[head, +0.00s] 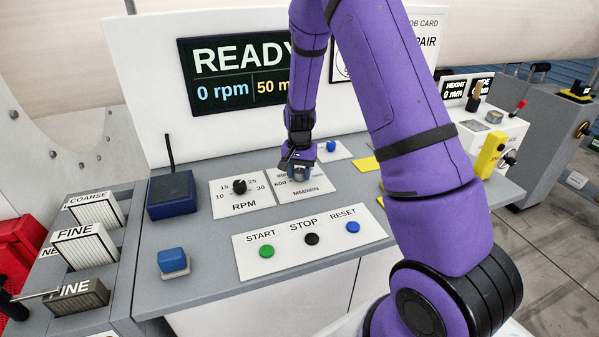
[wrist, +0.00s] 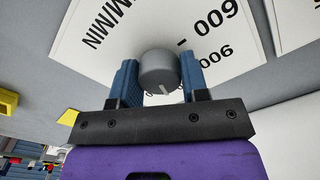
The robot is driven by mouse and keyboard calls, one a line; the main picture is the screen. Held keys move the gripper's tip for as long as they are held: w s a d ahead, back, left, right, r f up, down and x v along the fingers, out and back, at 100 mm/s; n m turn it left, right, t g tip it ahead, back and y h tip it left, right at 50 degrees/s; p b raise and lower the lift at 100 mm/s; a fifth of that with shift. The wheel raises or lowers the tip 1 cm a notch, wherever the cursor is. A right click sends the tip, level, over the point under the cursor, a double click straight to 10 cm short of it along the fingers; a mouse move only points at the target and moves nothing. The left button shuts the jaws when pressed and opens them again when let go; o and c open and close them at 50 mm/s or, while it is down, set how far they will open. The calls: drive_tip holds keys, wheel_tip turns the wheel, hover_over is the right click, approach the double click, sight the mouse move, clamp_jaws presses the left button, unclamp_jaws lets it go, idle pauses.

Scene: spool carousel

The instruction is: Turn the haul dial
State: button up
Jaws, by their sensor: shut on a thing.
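The haul dial is a grey round knob (wrist: 157,70) on a white plate marked MM/MIN (head: 308,191), with 600 and 900 among its numbers. In the wrist view a pale pointer line shows on the knob's near side. My gripper (head: 300,172) is over this plate in the head view and mostly covers the knob there. In the wrist view its two blue fingers stand on either side of the knob, shut on it. The display (head: 240,72) reads READY, 0 rpm and a partly hidden 50.
The black RPM dial (head: 239,186) is just left. Green START (head: 266,251), black STOP (head: 312,239) and blue RESET (head: 353,227) buttons sit in front. A dark blue box with an antenna (head: 171,194) stands further left. My arm hides the panel's right part.

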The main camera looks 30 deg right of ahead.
sight(299, 170)
drive_tip(key=shift+n, duration=1.8)
drive_tip(key=o, duration=0.9)
wheel_tip(299, 170, up, 11)
drive_tip(key=shift+f, duration=0.1)
